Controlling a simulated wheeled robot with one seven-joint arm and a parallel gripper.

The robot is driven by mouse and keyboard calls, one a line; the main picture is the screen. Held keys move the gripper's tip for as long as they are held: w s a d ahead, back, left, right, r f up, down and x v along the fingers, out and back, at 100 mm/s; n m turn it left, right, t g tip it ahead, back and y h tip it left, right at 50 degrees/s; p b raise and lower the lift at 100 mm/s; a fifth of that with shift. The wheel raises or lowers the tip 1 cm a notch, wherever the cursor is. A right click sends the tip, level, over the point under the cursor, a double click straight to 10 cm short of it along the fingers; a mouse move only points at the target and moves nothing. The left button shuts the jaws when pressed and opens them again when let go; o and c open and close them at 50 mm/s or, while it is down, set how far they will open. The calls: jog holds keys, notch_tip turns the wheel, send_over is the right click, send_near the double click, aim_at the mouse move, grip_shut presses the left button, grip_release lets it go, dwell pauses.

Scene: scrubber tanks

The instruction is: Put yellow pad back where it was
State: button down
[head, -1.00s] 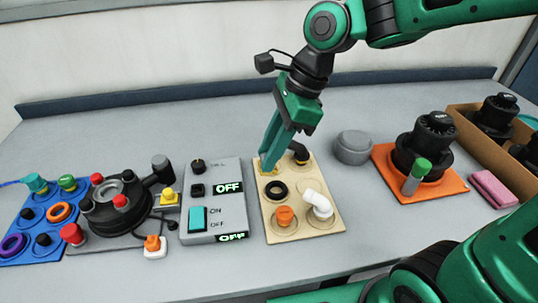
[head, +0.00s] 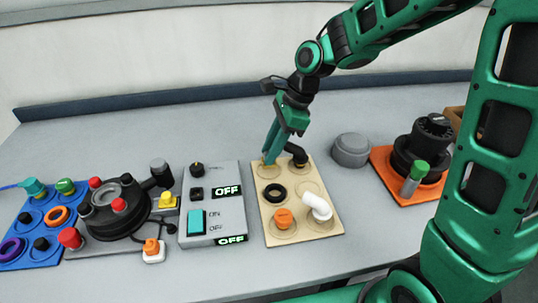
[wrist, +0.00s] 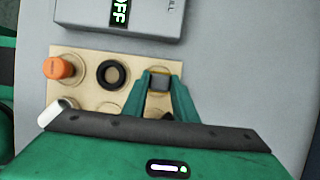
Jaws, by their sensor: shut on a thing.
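My gripper (head: 269,158) points down over the back left round place of the beige board (head: 304,233). In the wrist view the held piece (wrist: 159,82) sits between the two teal fingers, with a grey face toward the camera. The fingers hide most of it. I cannot tell whether it touches the board.
The board also holds a black ring (head: 275,193), an orange knob (head: 284,218), a white elbow (head: 317,206) and a black elbow (head: 297,153) close beside my gripper. A grey switch box (head: 211,205) stands left. A grey round lid (head: 351,150) lies right.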

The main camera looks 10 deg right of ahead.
jog(key=shift+f, duration=1.1)
jog(key=shift+f, duration=0.1)
jog(key=c, duration=1.4)
grip_release()
jog(key=shift+c, duration=0.2)
jog(key=v, duration=1.2)
